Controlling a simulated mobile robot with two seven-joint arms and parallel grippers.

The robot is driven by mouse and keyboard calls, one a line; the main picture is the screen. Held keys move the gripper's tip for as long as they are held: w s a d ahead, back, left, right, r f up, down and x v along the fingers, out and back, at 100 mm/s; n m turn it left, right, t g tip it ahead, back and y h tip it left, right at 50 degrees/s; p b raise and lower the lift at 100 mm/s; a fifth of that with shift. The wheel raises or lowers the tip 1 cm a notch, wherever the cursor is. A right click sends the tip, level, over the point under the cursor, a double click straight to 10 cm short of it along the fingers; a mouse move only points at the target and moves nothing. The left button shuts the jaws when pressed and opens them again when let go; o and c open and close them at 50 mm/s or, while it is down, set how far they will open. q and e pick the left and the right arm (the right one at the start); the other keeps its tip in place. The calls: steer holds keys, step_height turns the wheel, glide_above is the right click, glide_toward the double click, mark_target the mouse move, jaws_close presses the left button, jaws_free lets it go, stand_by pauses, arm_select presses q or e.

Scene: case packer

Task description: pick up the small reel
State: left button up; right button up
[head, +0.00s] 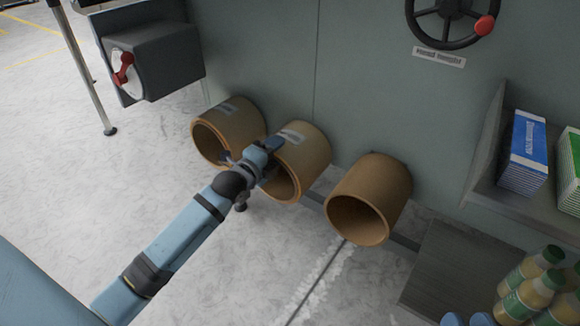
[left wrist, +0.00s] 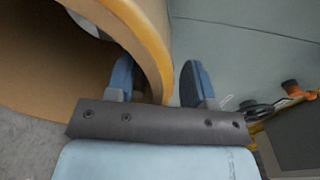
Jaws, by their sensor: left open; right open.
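Three brown cardboard-like reels lie on their sides by the grey wall: a left reel (head: 235,117), a middle reel (head: 312,150) and a right reel (head: 372,180). They look close in size, and I cannot tell which one is called small. My left gripper (head: 272,154) is at the near, open end of the middle reel and covers part of its rim. In the left wrist view a reel's rim (left wrist: 150,40) passes between the two open fingers of the gripper (left wrist: 160,84), one inside the reel, one outside. My right gripper is out of view.
A grey box with a red-handled switch (head: 153,62) stands at the upper left. A handwheel (head: 450,22) is on the wall. A shelf with blue (head: 522,152) and green boxes and several bottles (head: 530,290) are at right. The floor in front is clear.

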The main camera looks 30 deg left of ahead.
arm_select(q)
steer(key=shift+w+d, duration=0.1)
steer(key=shift+w, duration=0.45)
jaws_close()
stand_by(1.0)
steer(key=shift+r, duration=0.1)
